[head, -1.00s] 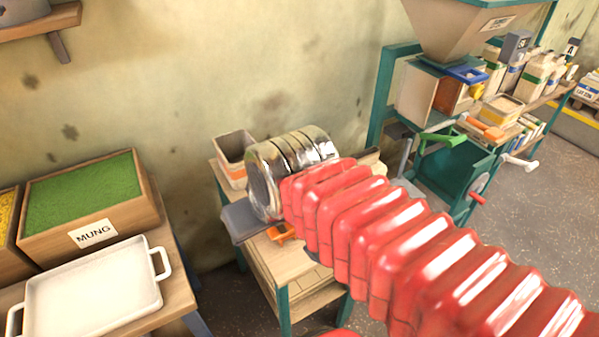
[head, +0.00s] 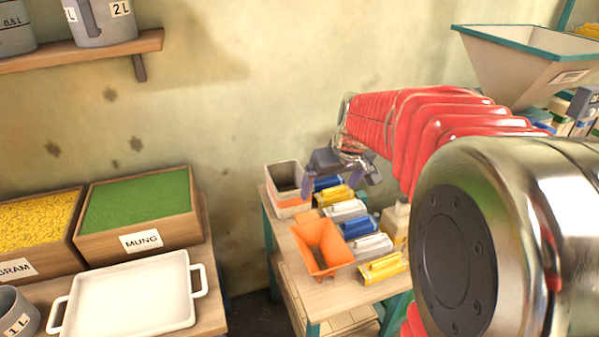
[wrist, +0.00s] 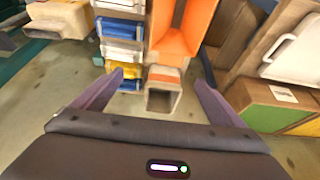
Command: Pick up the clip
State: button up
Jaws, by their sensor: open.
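Several clip-like pieces lie in a row on a small table: a blue one (head: 327,183), a yellow one (head: 336,196), a white one (head: 345,209), another blue one (head: 360,226), another white one (head: 367,247) and a yellow one (head: 383,268) at the front. I cannot tell which is the clip meant. My gripper (head: 340,180) is open and empty above the far end of the row, near the bin. In the wrist view the gripper (wrist: 160,82) has its fingers spread, with the row beyond its left finger.
An orange hopper-shaped scoop (head: 323,247) stands beside the row. A white bin with an orange band (head: 288,192) stands at the table's back. A white tray (head: 70,322) and grain boxes are on the left table. A large hopper (head: 520,65) is at right.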

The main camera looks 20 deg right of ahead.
jog(key=w+d+f, duration=0.3)
jog(key=d+f, duration=0.1)
jog(key=d, duration=0.3)
jog(key=w+d+f, duration=0.2)
jog(key=d+f, duration=0.1)
jog(key=d, duration=0.3)
jog(key=shift+w+d+f, duration=0.35)
jog(key=shift+w+d, duration=0.05)
send_near(346, 203)
jog(key=shift+s+x, duration=0.15)
jog(key=shift+x, duration=0.65)
jog(key=shift+s+x, duration=0.15)
jog(key=shift+x, duration=0.65)
jog(key=shift+d+f, duration=0.1)
jog(key=shift+f, duration=0.05)
jog(key=x, duration=0.4)
jog(key=shift+w+a, duration=0.2)
jog(key=shift+w, duration=0.1)
jog(key=shift+w+f, duration=0.25)
jog(key=shift+f, duration=0.2)
